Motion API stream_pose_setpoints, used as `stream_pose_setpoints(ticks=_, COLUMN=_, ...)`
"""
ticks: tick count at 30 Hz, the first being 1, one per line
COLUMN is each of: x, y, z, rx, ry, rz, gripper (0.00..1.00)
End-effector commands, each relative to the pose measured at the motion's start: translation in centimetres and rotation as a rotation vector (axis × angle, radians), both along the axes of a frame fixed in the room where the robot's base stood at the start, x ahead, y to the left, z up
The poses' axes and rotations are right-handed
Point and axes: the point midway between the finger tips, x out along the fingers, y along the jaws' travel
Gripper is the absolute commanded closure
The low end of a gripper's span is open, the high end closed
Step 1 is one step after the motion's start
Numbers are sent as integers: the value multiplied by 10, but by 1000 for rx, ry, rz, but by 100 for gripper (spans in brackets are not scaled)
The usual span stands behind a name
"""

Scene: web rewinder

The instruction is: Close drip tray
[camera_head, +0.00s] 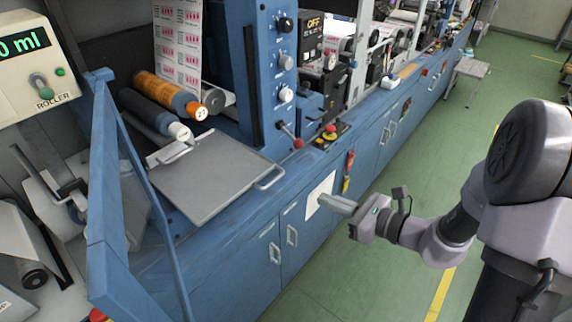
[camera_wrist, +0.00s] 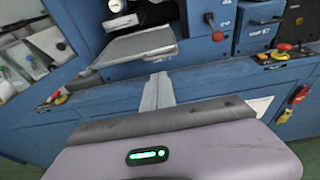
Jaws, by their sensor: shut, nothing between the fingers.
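The drip tray (camera_head: 212,182) is a flat grey metal tray with a raised rim and a loop handle (camera_head: 269,178) at its right end. It sticks out from the blue machine below the rollers, over the ledge. In the wrist view the tray (camera_wrist: 140,46) is at upper left of centre, ahead of my fingers. My gripper (camera_head: 328,203) is shut and empty, in front of the blue cabinet side, to the right of and lower than the tray handle. My closed fingers (camera_wrist: 158,88) point toward the machine. They are apart from the tray.
An orange roller (camera_head: 165,95) and a dark roller (camera_head: 150,115) lie behind the tray. A red-knobbed lever (camera_head: 297,143) and a red button on a yellow base (camera_head: 329,133) stand right of it. A blue frame (camera_head: 105,180) rises at left. Green floor lies open at right.

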Motion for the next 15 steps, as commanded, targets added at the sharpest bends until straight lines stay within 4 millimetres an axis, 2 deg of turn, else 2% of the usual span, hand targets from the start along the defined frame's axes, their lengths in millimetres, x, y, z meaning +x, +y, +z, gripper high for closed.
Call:
stream_pose_setpoints(ticks=5, x=14, y=17, z=-9, rx=6, ry=2, rz=-4, gripper=100)
stream_pose_setpoints(ticks=15, x=57, y=76, z=-25, rx=4, ry=2, rz=-1, gripper=100)
